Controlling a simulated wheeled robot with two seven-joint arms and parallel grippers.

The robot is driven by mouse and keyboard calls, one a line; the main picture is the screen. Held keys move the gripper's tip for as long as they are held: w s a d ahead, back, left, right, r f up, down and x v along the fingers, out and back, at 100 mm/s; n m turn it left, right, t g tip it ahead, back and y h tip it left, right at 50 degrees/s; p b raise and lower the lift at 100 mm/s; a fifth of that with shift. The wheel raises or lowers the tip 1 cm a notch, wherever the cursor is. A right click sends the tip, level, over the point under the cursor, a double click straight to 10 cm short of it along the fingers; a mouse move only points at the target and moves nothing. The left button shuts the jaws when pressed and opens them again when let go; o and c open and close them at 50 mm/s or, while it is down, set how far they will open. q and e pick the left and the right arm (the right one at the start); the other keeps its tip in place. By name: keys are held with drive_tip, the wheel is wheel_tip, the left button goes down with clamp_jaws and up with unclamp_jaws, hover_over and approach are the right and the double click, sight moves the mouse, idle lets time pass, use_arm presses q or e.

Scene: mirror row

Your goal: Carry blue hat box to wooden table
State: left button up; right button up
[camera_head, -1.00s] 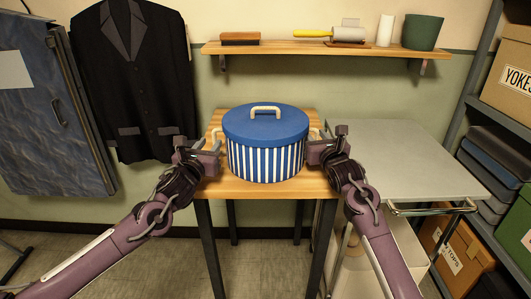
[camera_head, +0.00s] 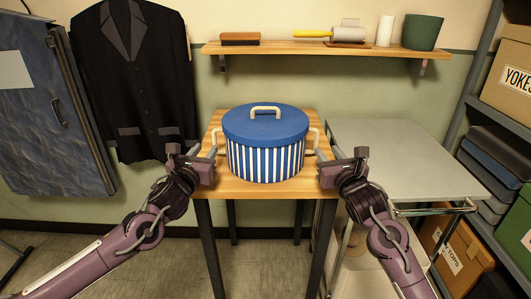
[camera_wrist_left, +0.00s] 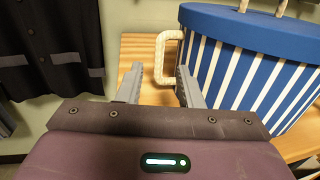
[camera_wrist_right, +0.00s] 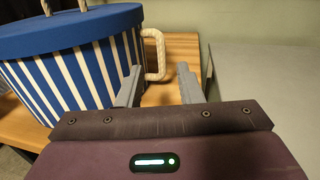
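The blue hat box (camera_head: 265,150) has white stripes, a blue lid with a cream handle on top, and a cream rope handle on each side. It stands upright on the wooden table (camera_head: 230,187). My left gripper (camera_head: 212,155) is just left of the box, open, with its fingers apart and the left side handle (camera_wrist_left: 167,58) beyond them in the left wrist view. My right gripper (camera_head: 316,160) is just right of the box, open, with the right side handle (camera_wrist_right: 154,55) beyond its fingers in the right wrist view. Both grippers are empty.
A grey-topped cart (camera_head: 400,165) stands right of the table. A wall shelf (camera_head: 300,48) above holds a brush, a roller and a green pot. A dark jacket (camera_head: 135,80) hangs at left. Shelving with boxes (camera_head: 505,75) is at right.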

drive_tip(key=shift+s+d, duration=0.25)
drive_tip(key=shift+s, duration=0.95)
use_arm(q)
drive_tip(key=shift+s, duration=0.1)
drive_tip(key=shift+c, duration=0.2)
drive_tip(key=shift+s+a, duration=0.2)
drive_tip(key=shift+s, duration=0.65)
drive_tip(key=shift+s+a, duration=0.15)
drive_tip(key=shift+s, duration=0.75)
drive_tip(key=shift+s+a, duration=0.2)
drive_tip(key=shift+s, duration=0.65)
use_arm(e)
drive_tip(key=shift+r, duration=0.2)
use_arm(q)
drive_tip(key=shift+s+a, duration=0.2)
drive_tip(key=shift+s, duration=0.7)
drive_tip(key=shift+s+a, duration=0.15)
drive_tip(key=shift+s, duration=0.7)
drive_tip(key=shift+s+a, duration=0.2)
drive_tip(key=shift+s, duration=0.7)
use_arm(e)
drive_tip(key=shift+f, duration=0.35)
